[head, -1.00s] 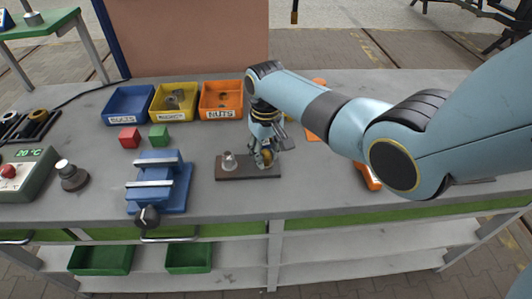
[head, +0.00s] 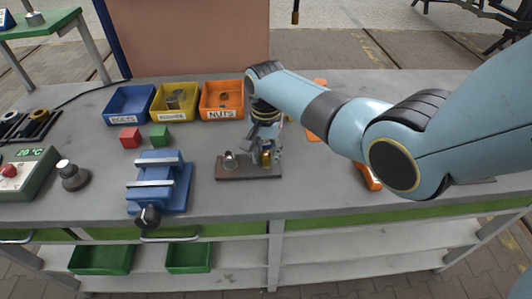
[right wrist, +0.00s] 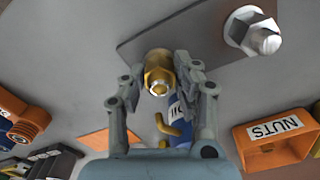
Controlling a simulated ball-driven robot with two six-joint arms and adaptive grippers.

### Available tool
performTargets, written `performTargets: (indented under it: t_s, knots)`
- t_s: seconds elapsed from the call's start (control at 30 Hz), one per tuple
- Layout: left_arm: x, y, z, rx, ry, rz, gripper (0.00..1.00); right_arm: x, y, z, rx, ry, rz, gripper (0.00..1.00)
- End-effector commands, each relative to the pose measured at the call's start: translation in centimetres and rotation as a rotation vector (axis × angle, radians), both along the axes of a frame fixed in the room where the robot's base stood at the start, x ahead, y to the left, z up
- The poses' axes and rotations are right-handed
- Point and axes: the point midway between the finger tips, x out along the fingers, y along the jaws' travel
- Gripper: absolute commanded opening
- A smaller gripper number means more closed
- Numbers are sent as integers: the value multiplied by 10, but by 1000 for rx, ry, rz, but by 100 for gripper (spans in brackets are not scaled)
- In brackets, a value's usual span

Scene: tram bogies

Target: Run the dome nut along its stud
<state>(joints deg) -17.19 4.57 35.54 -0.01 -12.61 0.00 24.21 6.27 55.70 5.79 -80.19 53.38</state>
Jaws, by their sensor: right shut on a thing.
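The brass dome nut (head: 265,158) is at the right end of a small brown plate (head: 240,175) on the bench. In the right wrist view the nut (right wrist: 158,72) sits between the fingertips of my right gripper (right wrist: 160,76), which is shut on it from both sides. The gripper (head: 267,156) points down over the plate in the head view. The stud under the brass nut is hidden, so how far down it the nut sits I cannot tell. My left gripper is out of view.
A steel nut on a washer (right wrist: 256,36) stands at the plate's other end, close to the gripper. A blue vise (head: 160,185) is to the left. An orange nuts bin (head: 221,101) is behind. Bare bench lies in front of the plate.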

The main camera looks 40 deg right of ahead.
Motion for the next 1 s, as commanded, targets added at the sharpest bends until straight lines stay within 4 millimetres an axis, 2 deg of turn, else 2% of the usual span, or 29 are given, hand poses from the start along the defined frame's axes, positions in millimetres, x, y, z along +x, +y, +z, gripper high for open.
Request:
performTargets:
  t_s: [0.03, 0.33, 0.87, 0.9, 1.0]
  knots:
    - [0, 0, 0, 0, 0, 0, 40, 5, -1, 4, -2, -11, -27, 0]
    - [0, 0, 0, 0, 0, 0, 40, 5, -1, 5, -2, -12, -142, 0]
    - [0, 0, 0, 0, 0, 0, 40, 6, -1, 5, -1, -12, -167, 0]
    - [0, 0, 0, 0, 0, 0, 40, 6, -1, 5, -1, -12, -167, 30]
    - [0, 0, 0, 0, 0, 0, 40, 5, 0, 4, 0, -11, -167, 44]
